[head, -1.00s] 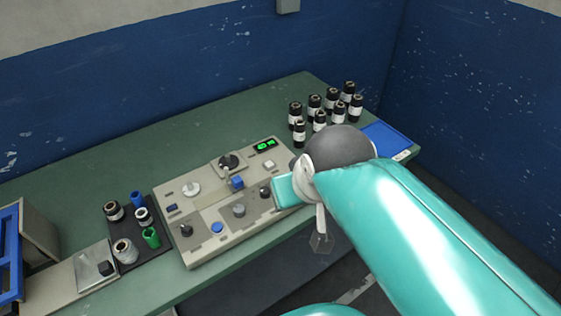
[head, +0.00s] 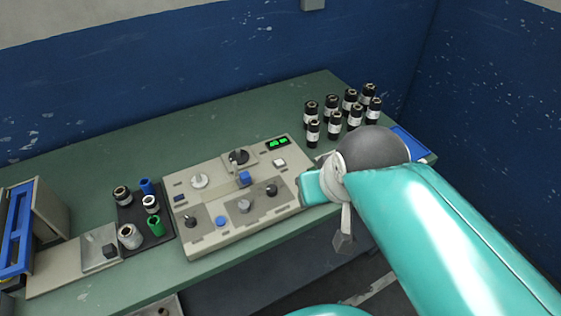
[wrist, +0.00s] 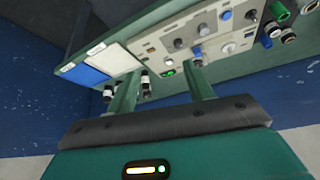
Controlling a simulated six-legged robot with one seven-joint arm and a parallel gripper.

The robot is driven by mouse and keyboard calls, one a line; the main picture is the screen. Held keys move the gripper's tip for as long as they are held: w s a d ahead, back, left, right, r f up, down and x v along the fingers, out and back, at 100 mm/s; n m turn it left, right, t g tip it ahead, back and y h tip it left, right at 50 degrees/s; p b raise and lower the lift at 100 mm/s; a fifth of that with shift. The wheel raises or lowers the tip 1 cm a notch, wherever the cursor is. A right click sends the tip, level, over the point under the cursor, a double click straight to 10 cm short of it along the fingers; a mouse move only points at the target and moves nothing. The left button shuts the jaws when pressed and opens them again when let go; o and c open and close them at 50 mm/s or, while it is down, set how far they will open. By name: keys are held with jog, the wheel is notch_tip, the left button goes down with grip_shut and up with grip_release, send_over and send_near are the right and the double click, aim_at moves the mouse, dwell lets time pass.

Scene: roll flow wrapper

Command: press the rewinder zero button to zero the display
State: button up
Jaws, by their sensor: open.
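The rewinder panel (head: 215,238) is a beige box with knobs and buttons on the green bench. Its lit green display (head: 278,142) is at the far right corner; the digits are too small to read surely. A small pale button (head: 279,162) sits just below the display; its label is not legible. In the wrist view the display (wrist: 168,73) glows between my fingers, with the pale button (wrist: 168,61) beside it.
Several black rolls (head: 334,125) stand behind and right of the panel, with a blue tray (head: 408,140) near them. A dark tray (head: 128,212) with small spools lies left of the panel. Blue walls (head: 130,80) close off the back and right.

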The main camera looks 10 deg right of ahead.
jog(key=shift+a, duration=0.1)
grip_shut()
dwell(1.5)
